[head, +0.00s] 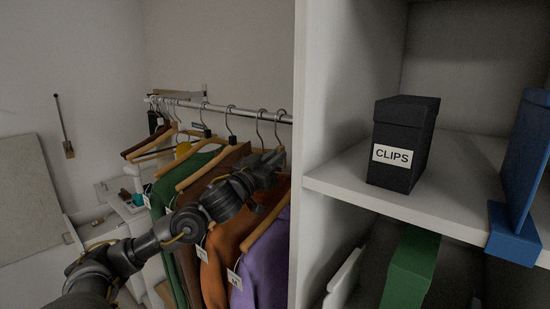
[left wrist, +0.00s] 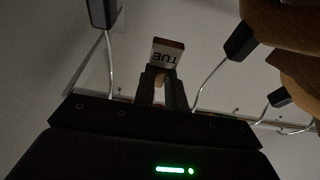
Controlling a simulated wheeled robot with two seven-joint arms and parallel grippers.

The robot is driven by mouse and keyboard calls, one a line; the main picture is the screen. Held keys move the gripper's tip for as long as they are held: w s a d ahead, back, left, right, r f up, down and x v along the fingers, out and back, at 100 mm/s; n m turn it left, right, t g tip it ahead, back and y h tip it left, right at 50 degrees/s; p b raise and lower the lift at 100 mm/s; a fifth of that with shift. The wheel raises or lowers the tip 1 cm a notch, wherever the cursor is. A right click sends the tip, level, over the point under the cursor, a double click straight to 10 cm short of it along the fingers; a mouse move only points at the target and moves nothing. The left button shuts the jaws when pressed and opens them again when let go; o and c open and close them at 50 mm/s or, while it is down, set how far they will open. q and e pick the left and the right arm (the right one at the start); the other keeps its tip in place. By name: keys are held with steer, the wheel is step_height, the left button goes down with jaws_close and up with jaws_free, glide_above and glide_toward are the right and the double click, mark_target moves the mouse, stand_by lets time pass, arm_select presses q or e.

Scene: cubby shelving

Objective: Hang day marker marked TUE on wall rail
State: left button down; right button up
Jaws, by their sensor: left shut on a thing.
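The day marker (left wrist: 167,52) is a small block with a white face reading TUE, upside down in the left wrist view, and a brown edge. My left gripper (left wrist: 160,86) is shut on it, with the marker standing out beyond the fingertips. In the head view my left gripper (head: 272,160) is among the hanging clothes, below the metal rail (head: 221,108); I cannot make out the marker there. The rail also crosses behind the fingers in the left wrist view (left wrist: 290,126). My right gripper is not in view.
Hangers with green, brown, orange (head: 232,240) and purple (head: 268,255) garments crowd the rail. Hanger hooks (left wrist: 208,88) stand on both sides of the gripper. A white shelf unit (head: 301,130) borders on the right, with a black CLIPS box (head: 405,135) and a blue bookend (head: 524,165).

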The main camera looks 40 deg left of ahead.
arm_select(q)
steer(key=c, duration=1.4)
jaws_free()
steer(key=shift+o, duration=0.2)
steer(key=b+v, duration=0.3)
steer(key=v, duration=0.8)
steer(key=shift+b, duration=0.4)
steer(key=shift+w, duration=0.1)
